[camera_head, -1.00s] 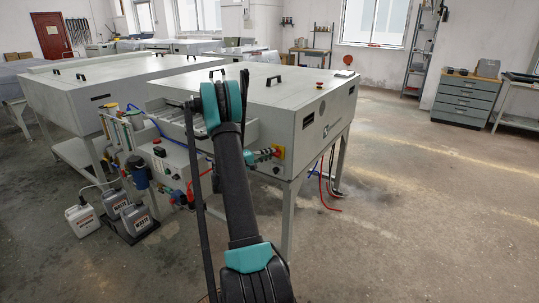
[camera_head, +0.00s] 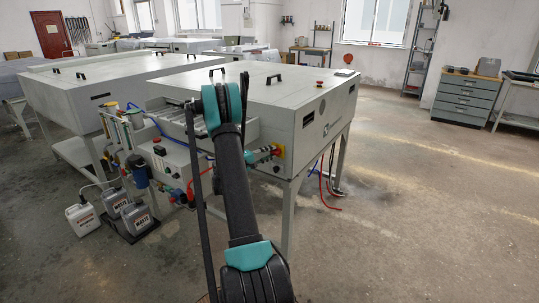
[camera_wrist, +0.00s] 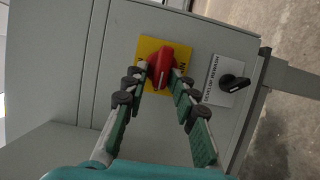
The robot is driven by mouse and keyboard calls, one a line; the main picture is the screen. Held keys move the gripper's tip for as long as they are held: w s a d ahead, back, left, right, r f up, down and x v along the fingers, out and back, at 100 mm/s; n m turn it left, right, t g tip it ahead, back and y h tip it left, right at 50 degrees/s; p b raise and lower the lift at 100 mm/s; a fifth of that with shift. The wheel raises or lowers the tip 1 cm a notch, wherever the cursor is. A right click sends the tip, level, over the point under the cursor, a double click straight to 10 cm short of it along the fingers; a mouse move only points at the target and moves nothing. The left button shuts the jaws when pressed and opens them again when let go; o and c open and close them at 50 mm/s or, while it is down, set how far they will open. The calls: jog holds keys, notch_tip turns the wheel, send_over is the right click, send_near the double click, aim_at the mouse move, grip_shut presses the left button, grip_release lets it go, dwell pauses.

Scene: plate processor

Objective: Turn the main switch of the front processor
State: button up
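The main switch, a red rotary knob (camera_wrist: 162,66) on a yellow plate (camera_wrist: 148,47), sits on the grey side of the front processor (camera_head: 300,120). In the head view the switch (camera_head: 280,152) shows at the processor's near corner, just right of my gripper (camera_head: 268,154). In the wrist view my gripper (camera_wrist: 160,76) is open, with one finger on each side of the red knob's lower part. The fingertips are very close to the knob. I cannot tell whether they touch it. My arm hides part of the processor's side in the head view.
A black knob (camera_wrist: 234,83) on a white label sits right of the main switch, near the panel's edge. A second processor (camera_head: 70,85) stands behind left. Waste canisters (camera_head: 137,217) stand on the floor at left. Red hoses (camera_head: 325,190) hang at right.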

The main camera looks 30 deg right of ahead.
jog(key=shift+o, duration=0.2)
jog(key=shift+a, duration=0.1)
jog(key=a, duration=1.1)
jog(key=shift+a, duration=0.4)
